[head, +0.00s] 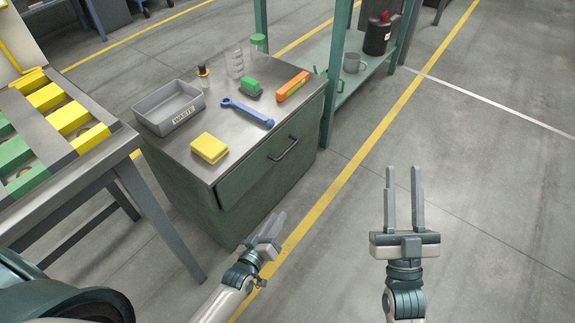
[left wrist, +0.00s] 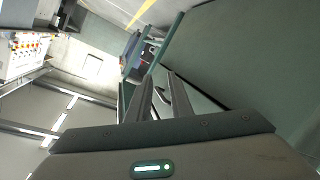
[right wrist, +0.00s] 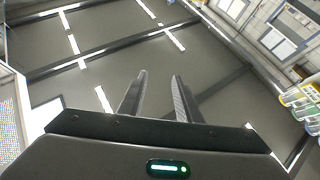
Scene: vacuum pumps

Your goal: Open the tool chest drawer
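The green tool chest (head: 200,185) has a grey top. Its drawer (head: 245,176) looks shut, with a dark bar handle (head: 284,148) on the front. My left gripper (head: 276,222) is low in front of the chest, below and apart from the handle in the head view. Its fingers are apart and appear empty; the left wrist view shows them too (left wrist: 158,82), beside a large green chest surface. My right gripper (head: 403,172) is open and empty over the floor, right of the chest. In the right wrist view its spread fingers (right wrist: 158,80) point at the ceiling and walls.
A workbench (head: 110,160) stands left, a green shelf (head: 345,90) behind. Floor in front and right is clear.

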